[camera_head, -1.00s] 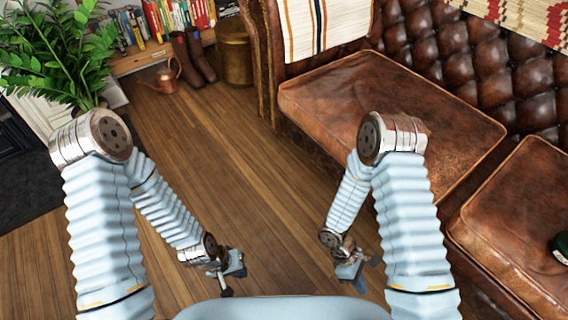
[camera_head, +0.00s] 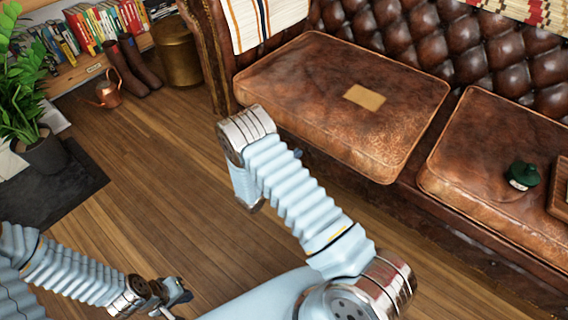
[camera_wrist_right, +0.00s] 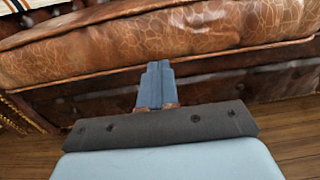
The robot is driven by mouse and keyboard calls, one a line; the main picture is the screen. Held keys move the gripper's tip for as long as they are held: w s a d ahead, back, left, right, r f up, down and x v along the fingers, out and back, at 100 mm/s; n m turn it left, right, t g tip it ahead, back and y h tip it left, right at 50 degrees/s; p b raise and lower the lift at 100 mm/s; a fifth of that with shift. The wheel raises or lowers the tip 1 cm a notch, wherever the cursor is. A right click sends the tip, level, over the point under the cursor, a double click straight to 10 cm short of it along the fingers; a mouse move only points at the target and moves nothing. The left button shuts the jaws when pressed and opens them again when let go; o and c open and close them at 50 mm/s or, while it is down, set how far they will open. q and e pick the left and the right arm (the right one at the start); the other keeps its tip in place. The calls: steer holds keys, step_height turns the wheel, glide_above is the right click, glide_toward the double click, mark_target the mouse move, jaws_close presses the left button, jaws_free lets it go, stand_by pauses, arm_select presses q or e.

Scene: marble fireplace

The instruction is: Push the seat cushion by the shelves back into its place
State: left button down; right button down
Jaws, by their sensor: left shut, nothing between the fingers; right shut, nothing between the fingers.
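The seat cushion by the shelves (camera_head: 310,75) is brown worn leather with a tan patch on top. It lies on the sofa, its front edge a little further out than the neighbouring cushion's. In the right wrist view its front side (camera_wrist_right: 190,38) fills the upper part. My right gripper (camera_wrist_right: 157,72) is shut and empty, its fingertips at the cushion's lower front edge; I cannot tell whether they touch. In the head view my right forearm mostly hides that gripper. My left gripper (camera_head: 176,296) is shut and empty, low over the floor, away from the sofa.
A second seat cushion (camera_head: 490,150) carries a dark green object (camera_head: 522,176). Shelves with books (camera_head: 85,40), boots (camera_head: 130,70), a copper watering can (camera_head: 108,92), a brass bin (camera_head: 176,52) and a potted plant (camera_head: 40,150) stand left. The wooden floor (camera_head: 150,190) between is clear.

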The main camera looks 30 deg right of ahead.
mark_target(312, 140)
steer(key=x, duration=0.6)
steer(key=shift+d, duration=0.2)
steer(key=b+x, duration=0.2)
steer(key=x, duration=0.4)
steer(key=shift+d, duration=0.3)
steer(key=shift+w+d+r, duration=0.1)
